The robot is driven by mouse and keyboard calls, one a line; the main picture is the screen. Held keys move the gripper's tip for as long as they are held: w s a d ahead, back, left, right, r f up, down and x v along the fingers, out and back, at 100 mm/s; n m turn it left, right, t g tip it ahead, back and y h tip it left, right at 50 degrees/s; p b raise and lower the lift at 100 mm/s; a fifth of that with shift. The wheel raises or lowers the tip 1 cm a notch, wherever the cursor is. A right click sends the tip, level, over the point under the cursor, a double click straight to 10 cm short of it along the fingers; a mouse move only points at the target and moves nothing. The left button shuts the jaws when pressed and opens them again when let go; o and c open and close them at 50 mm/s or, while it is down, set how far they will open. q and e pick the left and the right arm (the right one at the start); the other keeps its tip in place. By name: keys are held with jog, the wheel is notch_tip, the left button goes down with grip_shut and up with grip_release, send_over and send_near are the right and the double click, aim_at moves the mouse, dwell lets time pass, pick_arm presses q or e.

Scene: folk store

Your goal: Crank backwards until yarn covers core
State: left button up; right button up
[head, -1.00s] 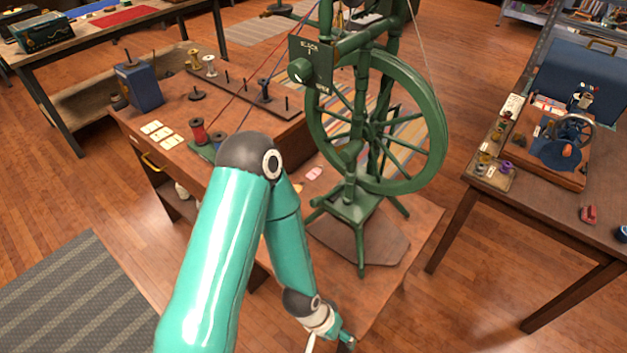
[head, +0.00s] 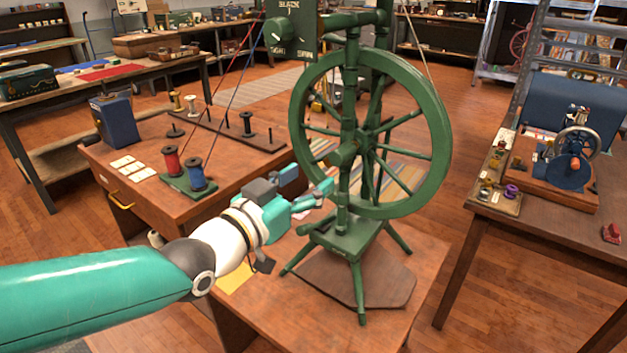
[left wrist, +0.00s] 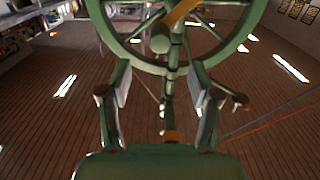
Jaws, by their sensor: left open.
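Yarn lines run from the top to a red spool (head: 172,163) and a blue spool (head: 196,176). My left gripper (head: 322,193) is just left of the wheel's post, apparently apart from it. In the left wrist view the open left gripper (left wrist: 161,100) has the wheel's post ahead between its fingers and the wheel rim (left wrist: 110,38) above. The yarn core is too small to tell. My right gripper is not in view.
A blue box (head: 114,122) and a rack of pegs (head: 225,130) stand on the table's far left. A second table (head: 520,235) at the right carries a small hand-cranked machine (head: 570,155).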

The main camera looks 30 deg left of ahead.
aim_at(335, 159)
pick_arm(q)
jog(key=w+p, duration=0.1)
jog(key=w, duration=0.2)
jog(key=w+p, duration=0.2)
jog(key=w, duration=0.1)
jog(key=w+p, duration=0.1)
jog(key=w, duration=0.3)
jog(key=shift+d+r+p, duration=0.15)
jog(key=shift+d+p, duration=0.2)
jog(key=shift+d, duration=0.05)
jog(key=shift+w, duration=0.2)
jog(key=shift+w+b, duration=0.1)
jog(key=shift+b, duration=0.4)
jog(key=c, duration=1)
jog(key=shift+o, duration=0.2)
jog(key=shift+c, duration=1)
